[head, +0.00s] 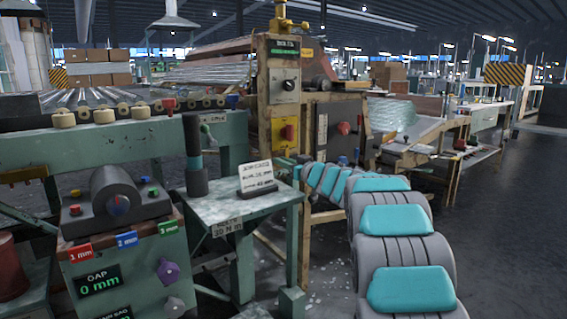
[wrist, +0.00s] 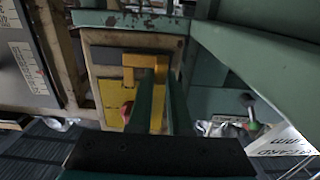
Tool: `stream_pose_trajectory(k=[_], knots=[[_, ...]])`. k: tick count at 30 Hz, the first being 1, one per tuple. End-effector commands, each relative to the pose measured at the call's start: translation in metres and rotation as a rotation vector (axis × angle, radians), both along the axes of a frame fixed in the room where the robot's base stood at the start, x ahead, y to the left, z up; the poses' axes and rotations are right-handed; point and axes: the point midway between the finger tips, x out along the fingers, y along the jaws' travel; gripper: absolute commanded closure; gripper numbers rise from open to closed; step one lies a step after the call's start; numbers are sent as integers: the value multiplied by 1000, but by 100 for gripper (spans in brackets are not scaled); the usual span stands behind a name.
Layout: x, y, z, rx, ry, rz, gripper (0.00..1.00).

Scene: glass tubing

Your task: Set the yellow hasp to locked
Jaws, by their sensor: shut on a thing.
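The yellow hasp (wrist: 142,60) shows in the wrist view as a yellow angled bar in front of a yellow plate (wrist: 110,92) on a tan panel. A red knob (wrist: 127,112) sits beside it, partly hidden by a finger. My gripper (wrist: 160,88) has its two dark green fingers on either side of the hasp's yellow upright and is shut on it. In the head view the yellow plate (head: 289,132) with its red part is on the tan post. My arm reaches toward that post, but the fingertips are too small to make out there. I cannot tell the hasp's setting.
A small green table (head: 230,207) with a card stand (head: 257,178) and a dark cylinder post (head: 194,155) stands left of my arm. A control box (head: 118,260) with knobs is at lower left. Open floor (head: 510,220) lies to the right.

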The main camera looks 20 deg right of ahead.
Motion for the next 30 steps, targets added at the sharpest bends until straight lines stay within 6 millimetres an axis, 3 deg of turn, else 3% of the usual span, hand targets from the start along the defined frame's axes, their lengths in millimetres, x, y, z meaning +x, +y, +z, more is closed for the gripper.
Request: stream_pose_trajectory(k=[24, 30], knots=[[0, 0, 1, 0, -1, 0, 100], [3, -8, 6, 2, 0, 0, 100]])
